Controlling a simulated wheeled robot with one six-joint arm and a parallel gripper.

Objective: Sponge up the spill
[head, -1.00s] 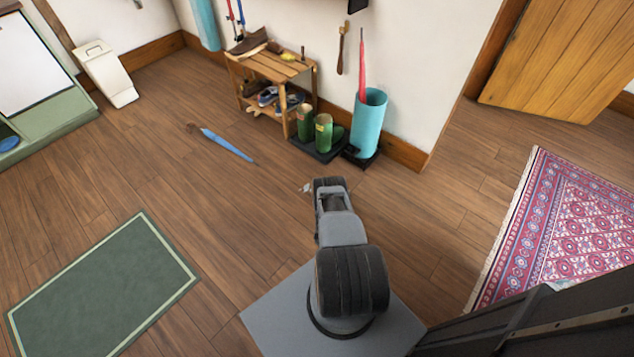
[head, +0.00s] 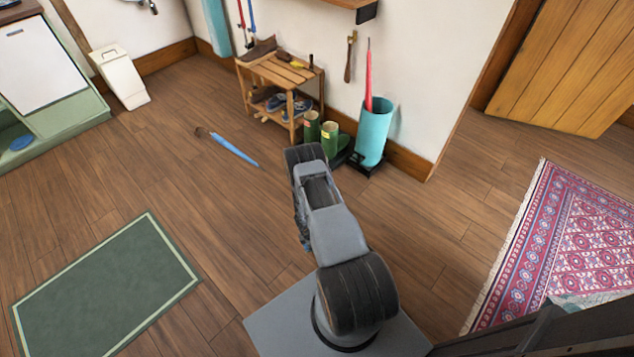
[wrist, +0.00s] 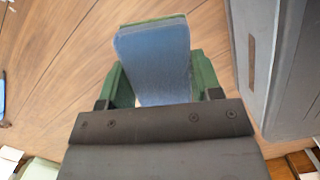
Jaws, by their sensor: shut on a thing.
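A blue sponge (wrist: 155,62) with a green edge is held in my gripper (wrist: 163,80) in the wrist view. The gripper's green fingers press on its left and right sides. In the head view my arm hides most of the gripper, and only a small bluish bit (head: 305,243) shows beside the arm. The sponge is above the wooden floor (wrist: 60,50).
A blue umbrella (head: 232,150) lies on the floor. A shoe bench (head: 282,75), green boots (head: 329,138) and a teal umbrella stand (head: 373,133) line the wall. A green mat (head: 105,290) lies left and a red patterned rug (head: 570,235) right. Open floor lies between.

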